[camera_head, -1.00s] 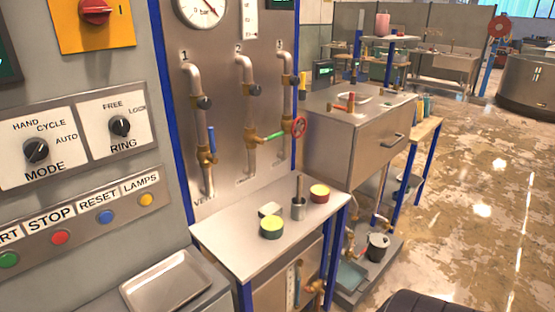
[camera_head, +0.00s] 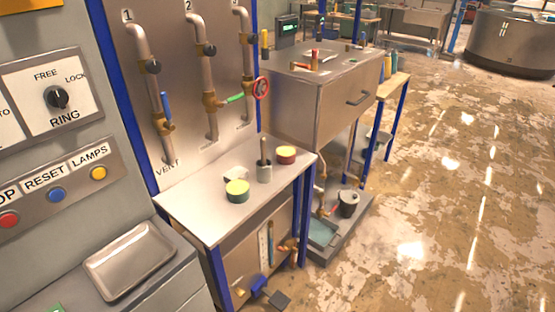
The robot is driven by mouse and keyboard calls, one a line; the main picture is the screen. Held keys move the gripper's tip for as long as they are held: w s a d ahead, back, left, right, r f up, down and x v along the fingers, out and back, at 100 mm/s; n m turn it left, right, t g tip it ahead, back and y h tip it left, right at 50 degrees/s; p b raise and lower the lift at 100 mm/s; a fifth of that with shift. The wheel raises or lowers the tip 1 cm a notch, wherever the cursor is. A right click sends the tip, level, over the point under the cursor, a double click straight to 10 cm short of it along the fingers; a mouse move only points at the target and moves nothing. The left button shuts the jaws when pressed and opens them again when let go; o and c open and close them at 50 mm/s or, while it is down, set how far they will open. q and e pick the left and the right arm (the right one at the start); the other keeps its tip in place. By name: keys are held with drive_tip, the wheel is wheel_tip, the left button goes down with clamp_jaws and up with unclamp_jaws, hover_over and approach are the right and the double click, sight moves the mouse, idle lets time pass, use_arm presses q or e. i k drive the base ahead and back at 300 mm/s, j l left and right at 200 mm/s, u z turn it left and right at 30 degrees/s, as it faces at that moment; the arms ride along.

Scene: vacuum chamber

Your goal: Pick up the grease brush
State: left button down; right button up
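A small grey metal cup (camera_head: 264,174) stands on the steel bench top (camera_head: 210,217), with a dark handle (camera_head: 263,148) rising upright out of it. This looks like the grease brush in its pot, but its bristle end is hidden inside the cup. Neither of my grippers is in view.
On the same bench are a green tin with a yellow top (camera_head: 237,192), a red tin with a yellow top (camera_head: 286,154) and a small white block (camera_head: 235,174). An empty metal tray (camera_head: 130,260) lies at lower left. Pipes with valves (camera_head: 209,95) rise behind. The floor at right is open.

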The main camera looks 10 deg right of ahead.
sight(262, 140)
drive_tip(key=z, duration=3.8)
drive_tip(key=u, duration=3.8)
drive_tip(key=i+l+u, duration=0.2)
drive_tip(key=l+u, duration=0.2)
drive_tip(key=i+l+u, duration=0.15)
drive_tip(key=l+u, duration=0.25)
drive_tip(key=j, duration=0.1)
